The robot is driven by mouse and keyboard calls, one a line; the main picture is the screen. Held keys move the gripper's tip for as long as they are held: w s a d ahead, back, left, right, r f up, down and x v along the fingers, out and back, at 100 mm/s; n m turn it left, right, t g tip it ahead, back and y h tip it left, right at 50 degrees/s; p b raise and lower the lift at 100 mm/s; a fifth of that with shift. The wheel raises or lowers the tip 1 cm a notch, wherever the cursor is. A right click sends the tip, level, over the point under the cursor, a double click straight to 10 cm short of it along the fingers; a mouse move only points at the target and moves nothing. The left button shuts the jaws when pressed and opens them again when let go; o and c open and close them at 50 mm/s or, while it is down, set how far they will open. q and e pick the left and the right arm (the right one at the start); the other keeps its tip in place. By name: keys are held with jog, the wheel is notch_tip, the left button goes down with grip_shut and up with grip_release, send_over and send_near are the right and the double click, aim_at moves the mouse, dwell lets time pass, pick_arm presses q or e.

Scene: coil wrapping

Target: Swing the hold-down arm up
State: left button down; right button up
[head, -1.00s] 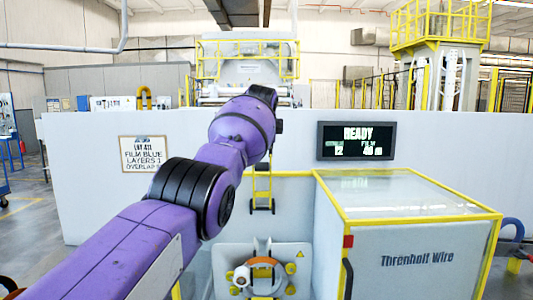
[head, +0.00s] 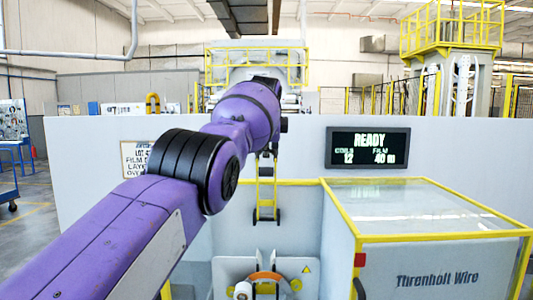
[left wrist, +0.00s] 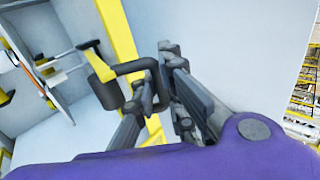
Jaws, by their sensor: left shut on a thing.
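In the left wrist view my left gripper (left wrist: 162,80) is shut on the black bar of the hold-down arm (left wrist: 97,60), a yellow piece with a black roller at its end. In the head view a yellow piece with black ends (head: 265,195), apparently this arm, hangs below my purple arm. My left gripper there is mostly hidden behind my own wrist. An orange-banded coil (head: 267,278) sits low in the machine recess, cut off by the lower edge. My right gripper is not in view.
A glass-topped, yellow-edged cabinet (head: 440,235) stands to the right of the recess. A long white wall (head: 90,200) runs behind, with a display (head: 369,148) reading READY and a paper sign (head: 135,160). Yellow frame edges border the recess.

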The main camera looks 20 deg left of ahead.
pick_arm(q)
jog(key=c, duration=1.8)
grip_release()
jog(key=shift+d+r, duration=0.1)
jog(key=shift+r, duration=0.05)
jog(key=shift+c, duration=0.2)
jog(key=v, duration=1.2)
